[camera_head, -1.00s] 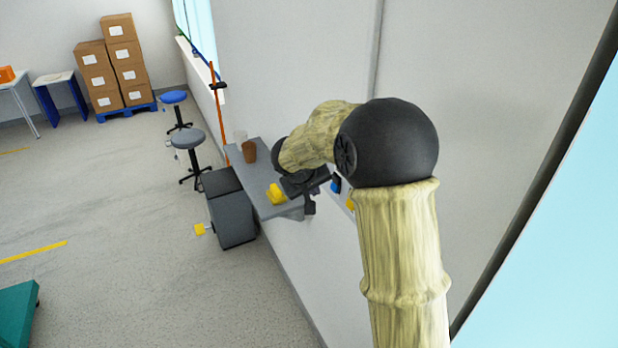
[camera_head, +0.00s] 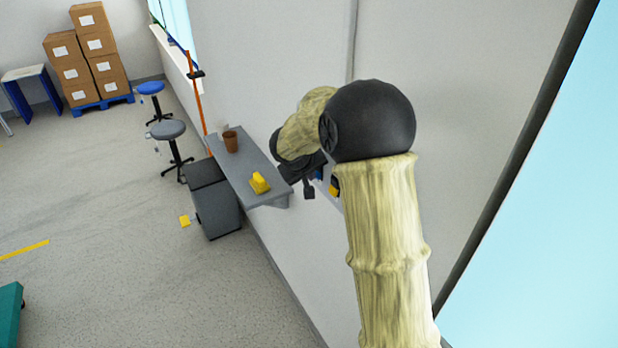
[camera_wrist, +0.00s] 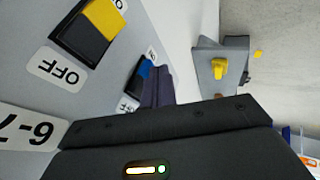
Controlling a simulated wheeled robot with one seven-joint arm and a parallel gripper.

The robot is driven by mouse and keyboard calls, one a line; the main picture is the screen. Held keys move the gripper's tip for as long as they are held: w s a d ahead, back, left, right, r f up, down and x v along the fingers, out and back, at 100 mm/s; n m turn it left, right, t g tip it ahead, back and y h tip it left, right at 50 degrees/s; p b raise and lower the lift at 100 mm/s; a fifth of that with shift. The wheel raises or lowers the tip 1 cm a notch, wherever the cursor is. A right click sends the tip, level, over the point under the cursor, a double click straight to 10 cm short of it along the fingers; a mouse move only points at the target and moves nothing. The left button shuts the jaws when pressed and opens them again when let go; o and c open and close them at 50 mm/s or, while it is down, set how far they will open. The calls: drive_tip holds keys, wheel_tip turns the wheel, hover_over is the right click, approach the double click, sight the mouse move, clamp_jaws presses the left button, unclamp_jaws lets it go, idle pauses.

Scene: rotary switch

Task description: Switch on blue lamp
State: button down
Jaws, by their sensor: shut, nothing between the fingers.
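The blue rotary switch (camera_wrist: 146,72) is on a pale panel in the wrist view, with a black base and small white labels at its ends. It also shows as a small blue patch in the head view (camera_head: 318,173). A yellow switch (camera_wrist: 101,20) is nearer the wrist camera, with an "OFF" label (camera_wrist: 57,67) below it. My gripper (camera_wrist: 158,86) is shut and empty, its dark fingertips right beside the blue switch. I cannot tell whether they touch it. The fingers hide part of that switch. No blue lamp is in view.
A grey wall shelf (camera_head: 262,192) holds a yellow object (camera_head: 259,183) and a brown cup (camera_head: 231,141). A dark grey cabinet (camera_head: 215,208) stands below it. Stools (camera_head: 168,131) and stacked boxes (camera_head: 90,58) are further off. The floor at left is mostly clear.

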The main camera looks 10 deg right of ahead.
idle(0.3)
drive_tip(key=shift+d, duration=0.1)
